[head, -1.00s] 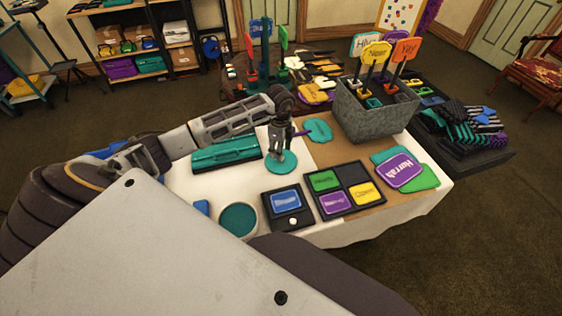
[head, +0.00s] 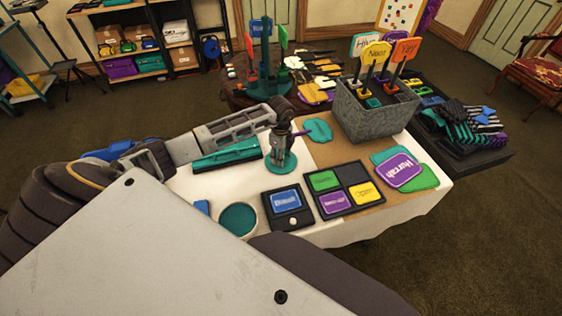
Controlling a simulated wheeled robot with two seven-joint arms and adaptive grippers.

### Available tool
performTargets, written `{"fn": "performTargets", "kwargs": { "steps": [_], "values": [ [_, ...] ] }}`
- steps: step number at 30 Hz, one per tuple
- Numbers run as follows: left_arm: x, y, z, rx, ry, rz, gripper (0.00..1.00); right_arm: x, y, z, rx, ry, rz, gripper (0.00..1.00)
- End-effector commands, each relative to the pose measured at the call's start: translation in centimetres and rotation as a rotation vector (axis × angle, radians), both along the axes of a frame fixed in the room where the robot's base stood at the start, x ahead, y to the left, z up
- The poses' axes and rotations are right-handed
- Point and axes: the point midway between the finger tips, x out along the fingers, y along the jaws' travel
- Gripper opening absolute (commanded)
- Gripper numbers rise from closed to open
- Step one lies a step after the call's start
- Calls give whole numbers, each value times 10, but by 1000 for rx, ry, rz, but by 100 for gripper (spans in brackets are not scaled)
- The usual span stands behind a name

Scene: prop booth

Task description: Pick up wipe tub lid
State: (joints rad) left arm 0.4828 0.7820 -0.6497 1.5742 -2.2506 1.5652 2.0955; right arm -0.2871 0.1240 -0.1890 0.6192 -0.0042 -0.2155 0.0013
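A flat round teal disc (head: 288,167), which looks like the wipe tub lid, lies on the white-covered part of the table. My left gripper (head: 279,163) points down over the disc, its fingertips at or just above the surface. The fingers hide part of the disc. They are too small and dark to tell whether they are open or closed on it. A round tub with a pale rim and teal inside (head: 238,219) stands nearer, at the front left of the table. My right gripper is not in view.
A long teal case (head: 227,155) lies left of the gripper. A teal flat piece (head: 318,130) lies behind it. A black tray of coloured cards (head: 346,190) and a black box with a blue label (head: 287,208) stand in front. A grey sign bin (head: 375,112) stands right.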

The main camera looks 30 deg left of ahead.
Motion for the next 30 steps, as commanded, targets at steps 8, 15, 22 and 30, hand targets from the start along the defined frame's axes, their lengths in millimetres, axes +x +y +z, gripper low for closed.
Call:
{"fn": "performTargets", "kwargs": {
  "steps": [8,15,22,30],
  "values": [
    [0,0,0,0,0,0,3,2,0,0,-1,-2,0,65],
    [0,0,0,0,0,0,0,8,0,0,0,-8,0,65],
    [0,0,7,0,-1,0,0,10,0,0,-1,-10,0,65],
    [1,0,37,0,-4,0,0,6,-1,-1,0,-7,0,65]
  ]
}}
